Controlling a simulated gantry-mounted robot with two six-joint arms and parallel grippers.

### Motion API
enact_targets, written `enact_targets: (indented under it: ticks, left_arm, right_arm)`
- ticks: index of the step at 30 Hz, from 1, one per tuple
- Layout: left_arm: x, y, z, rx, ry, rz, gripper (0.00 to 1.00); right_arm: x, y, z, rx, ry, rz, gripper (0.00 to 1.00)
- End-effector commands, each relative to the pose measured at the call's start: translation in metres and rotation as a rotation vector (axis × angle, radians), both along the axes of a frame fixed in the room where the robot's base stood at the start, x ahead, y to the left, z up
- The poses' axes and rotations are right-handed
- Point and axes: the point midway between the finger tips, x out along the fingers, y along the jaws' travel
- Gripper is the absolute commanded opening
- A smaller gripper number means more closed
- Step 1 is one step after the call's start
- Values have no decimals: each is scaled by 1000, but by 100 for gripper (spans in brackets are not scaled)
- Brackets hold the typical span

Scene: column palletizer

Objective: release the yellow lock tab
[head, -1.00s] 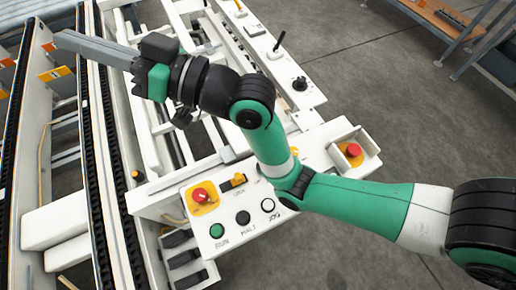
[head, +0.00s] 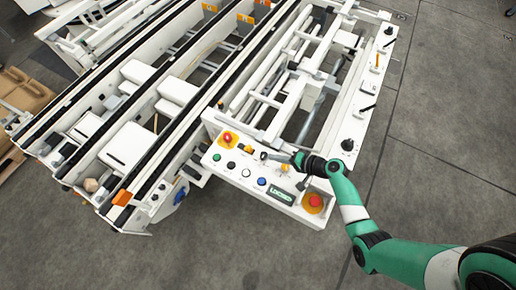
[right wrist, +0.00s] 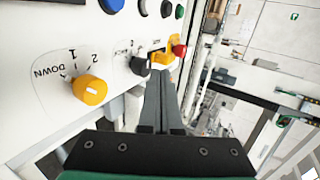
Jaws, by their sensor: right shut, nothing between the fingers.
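The yellow lock tab (right wrist: 157,57) shows in the right wrist view, in a slot on the white panel face, just beyond my fingertips. In the head view it is a small spot (head: 240,146) beside the red stop button. My right gripper (right wrist: 157,74) is shut and empty, its fingers pointing at the tab. I cannot tell whether they touch it. In the head view, my right gripper (head: 267,156) lies low over the control panel (head: 214,166), coming in from the right. My left gripper is not in view.
A red stop button (head: 228,137) is beyond the tab. A black knob (right wrist: 138,65) and a yellow rotary knob (right wrist: 90,90) are left of my fingers. A second red button (head: 315,201) and a green display (head: 281,194) are on the panel's right. White conveyor rails (head: 160,60) are left.

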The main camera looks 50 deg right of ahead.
Motion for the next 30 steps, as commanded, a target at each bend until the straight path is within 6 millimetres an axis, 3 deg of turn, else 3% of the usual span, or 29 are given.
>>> enact_targets:
  ticks: [1,3,17,23,30]
  left_arm:
    - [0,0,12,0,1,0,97]
    - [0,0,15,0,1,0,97]
    - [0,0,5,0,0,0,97]
    - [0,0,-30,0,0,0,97]
    - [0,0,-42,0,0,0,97]
  right_arm:
    - [-5,-4,9,5,7,-17,0]
    - [-8,-8,11,6,9,-30,0]
    - [-4,-11,5,1,5,-32,0]
    - [14,-5,-12,-2,3,-30,0]
    - [55,5,-30,1,6,-29,0]
